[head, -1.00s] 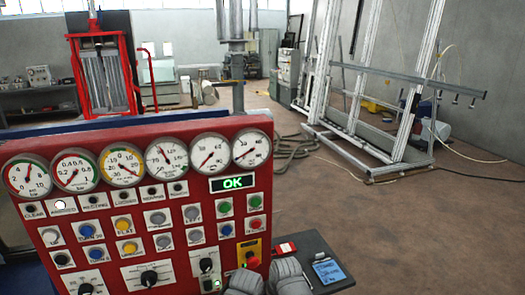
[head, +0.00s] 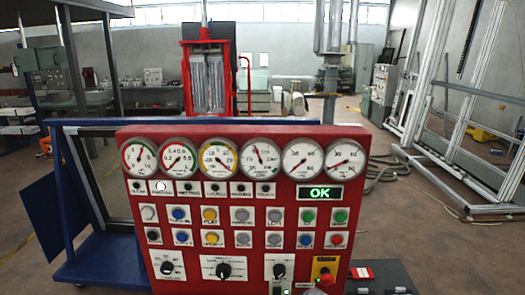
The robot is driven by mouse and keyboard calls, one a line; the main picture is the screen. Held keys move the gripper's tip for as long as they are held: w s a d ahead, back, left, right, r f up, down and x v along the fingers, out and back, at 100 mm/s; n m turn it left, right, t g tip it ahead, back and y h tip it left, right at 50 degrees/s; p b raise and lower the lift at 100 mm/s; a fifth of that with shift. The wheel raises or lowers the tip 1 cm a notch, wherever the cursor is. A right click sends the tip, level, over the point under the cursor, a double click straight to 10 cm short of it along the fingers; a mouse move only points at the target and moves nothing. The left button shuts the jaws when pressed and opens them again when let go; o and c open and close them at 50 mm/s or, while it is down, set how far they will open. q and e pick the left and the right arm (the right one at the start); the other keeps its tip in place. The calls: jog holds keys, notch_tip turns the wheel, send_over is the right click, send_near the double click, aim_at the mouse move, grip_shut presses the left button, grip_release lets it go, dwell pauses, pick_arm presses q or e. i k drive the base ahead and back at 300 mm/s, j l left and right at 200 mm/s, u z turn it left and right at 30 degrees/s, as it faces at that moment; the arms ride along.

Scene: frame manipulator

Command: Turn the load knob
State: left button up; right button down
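A red control panel (head: 135,235) stands in front of me in the head view. Along its lower edge are three black rotary knobs: a left one (head: 167,268), a middle one (head: 224,270) and a right one (head: 279,270). Their labels are too small to read, so I cannot tell which is the load knob. A green-lit display (head: 321,193) reads OK. Neither of my grippers shows in the head view now.
A row of round gauges (head: 221,156) tops the panel, with coloured push buttons (head: 210,214) below. A red emergency stop (head: 326,277) is at lower right, beside a dark case (head: 388,278). A blue frame (head: 100,262) stands left. Metal framing (head: 440,110) stands right.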

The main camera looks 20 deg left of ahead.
aim_at(166, 268)
jog(key=u, duration=1.25)
